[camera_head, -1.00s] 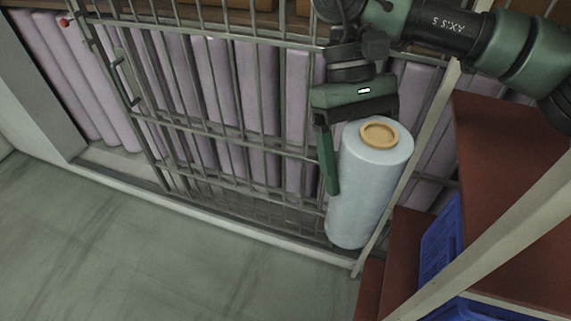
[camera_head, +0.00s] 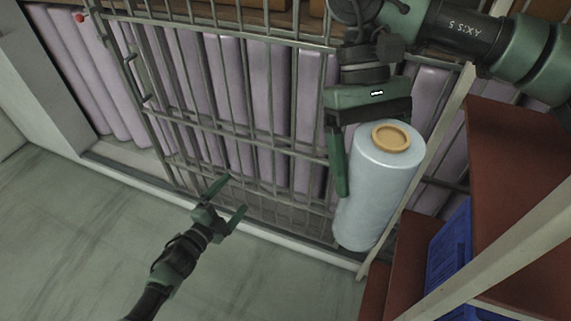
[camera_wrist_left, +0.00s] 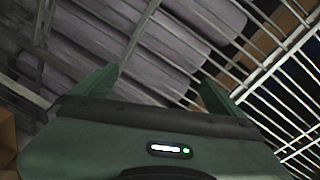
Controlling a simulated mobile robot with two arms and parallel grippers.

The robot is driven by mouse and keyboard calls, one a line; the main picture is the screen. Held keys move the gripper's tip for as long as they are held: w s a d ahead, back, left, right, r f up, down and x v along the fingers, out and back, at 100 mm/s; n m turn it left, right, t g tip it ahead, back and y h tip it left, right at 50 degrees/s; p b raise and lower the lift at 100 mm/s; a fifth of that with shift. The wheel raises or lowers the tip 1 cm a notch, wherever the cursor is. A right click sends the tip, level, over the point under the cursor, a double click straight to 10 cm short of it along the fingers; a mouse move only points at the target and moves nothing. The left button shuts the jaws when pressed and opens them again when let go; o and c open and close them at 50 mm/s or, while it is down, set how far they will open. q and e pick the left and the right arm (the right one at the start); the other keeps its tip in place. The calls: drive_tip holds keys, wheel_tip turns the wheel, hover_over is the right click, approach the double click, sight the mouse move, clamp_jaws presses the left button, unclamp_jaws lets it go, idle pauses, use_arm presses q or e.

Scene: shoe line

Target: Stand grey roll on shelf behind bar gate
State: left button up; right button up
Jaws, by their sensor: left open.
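The grey roll (camera_head: 378,190), a wrapped cylinder with a tan core at its top, stands roughly upright in front of the bars at the right in the head view. My right gripper (camera_head: 352,165) has one finger along the roll's left side; its other finger is hidden, but it appears to hold the roll. The bar gate (camera_head: 225,128) crosses the shelf bay. My left gripper (camera_head: 233,200) is open and empty, low in front of the bars; fingers and bars also show in the left wrist view (camera_wrist_left: 165,92).
Several lilac rolls (camera_head: 222,80) stand behind the bars on the shelf. A pale sill (camera_head: 130,180) runs along the bay's foot. Reddish-brown boards (camera_head: 515,160), a blue crate (camera_head: 450,245) and a pale post limit room at the right. The floor at lower left is clear.

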sight(372, 171)
use_arm(q)
drive_tip(key=s+d+r+m+g+h, duration=0.1)
drive_tip(key=d+r+m+h, duration=0.2)
drive_tip(key=r+m, duration=0.35)
drive_tip(key=d+r+m+g+h, duration=0.1)
drive_tip(key=d+r+m+h, duration=0.25)
drive_tip(key=r, duration=0.65)
drive_tip(key=s+d+r+m+g+h, duration=0.1)
drive_tip(key=d+r+m+h, duration=0.1)
drive_tip(key=r+m+h, duration=0.45)
drive_tip(key=s+d+r+m+g+y, duration=0.1)
drive_tip(key=s+d+r+m+g, duration=0.3)
drive_tip(key=s+r+m+g, duration=0.45)
drive_tip(key=s+d+r+m+g+y, duration=0.1)
drive_tip(key=s+d+r+m+g, duration=0.35)
drive_tip(key=s+m, duration=0.5)
drive_tip(key=shift+m+t, duration=0.5)
drive_tip(key=shift+m, duration=0.05)
drive_tip(key=d, duration=0.4)
drive_tip(key=w+d, duration=0.1)
drive_tip(key=d, duration=0.6)
drive_tip(key=shift+w+d+r, duration=0.1)
drive_tip(key=shift+w+d, duration=0.25)
drive_tip(key=shift+d, duration=0.05)
drive_tip(key=c, duration=2)
drive_tip(key=shift+r, duration=0.1)
use_arm(e)
drive_tip(key=o, duration=2)
drive_tip(key=shift+r, duration=0.15)
